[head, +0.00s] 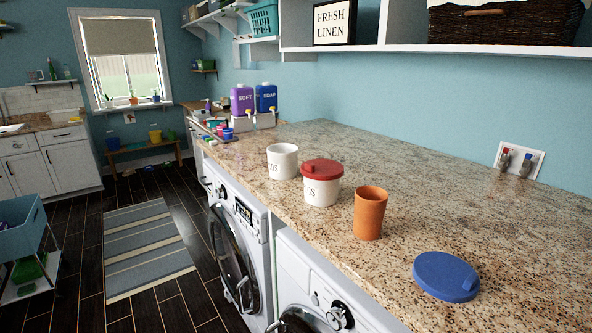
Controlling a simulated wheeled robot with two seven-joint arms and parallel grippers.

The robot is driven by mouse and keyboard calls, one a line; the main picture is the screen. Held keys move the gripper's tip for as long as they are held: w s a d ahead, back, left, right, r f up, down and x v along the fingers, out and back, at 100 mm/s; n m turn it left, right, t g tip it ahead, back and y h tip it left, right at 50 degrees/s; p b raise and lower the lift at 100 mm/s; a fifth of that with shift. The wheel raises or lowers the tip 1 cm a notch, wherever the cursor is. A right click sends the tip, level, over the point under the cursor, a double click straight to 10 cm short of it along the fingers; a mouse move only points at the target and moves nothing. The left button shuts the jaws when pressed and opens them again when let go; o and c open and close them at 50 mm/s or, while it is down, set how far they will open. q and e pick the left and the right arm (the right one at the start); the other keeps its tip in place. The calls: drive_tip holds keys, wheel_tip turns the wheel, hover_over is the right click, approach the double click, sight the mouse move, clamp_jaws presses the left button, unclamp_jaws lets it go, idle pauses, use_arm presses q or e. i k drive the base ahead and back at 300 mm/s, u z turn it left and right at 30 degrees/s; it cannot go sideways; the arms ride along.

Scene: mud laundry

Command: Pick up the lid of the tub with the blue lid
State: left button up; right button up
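A round blue lid (447,276) with a small tab lies flat on the speckled countertop at the near right, apart from any tub. A white tub (283,162) without a lid stands upright farther back on the counter. Another white tub (321,191) with dark lettering stands in front of it and wears a red lid (322,169). Neither of my grippers shows in the head view.
An orange cup (369,213) stands between the red-lidded tub and the blue lid. Purple (242,100) and blue (266,98) dispensers stand at the counter's far end. Washers (235,240) sit below the front edge. The counter's right side is clear.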

sight(445, 276)
drive_tip(key=u, duration=1.6)
drive_tip(key=k, duration=2.1)
drive_tip(key=z, duration=0.7)
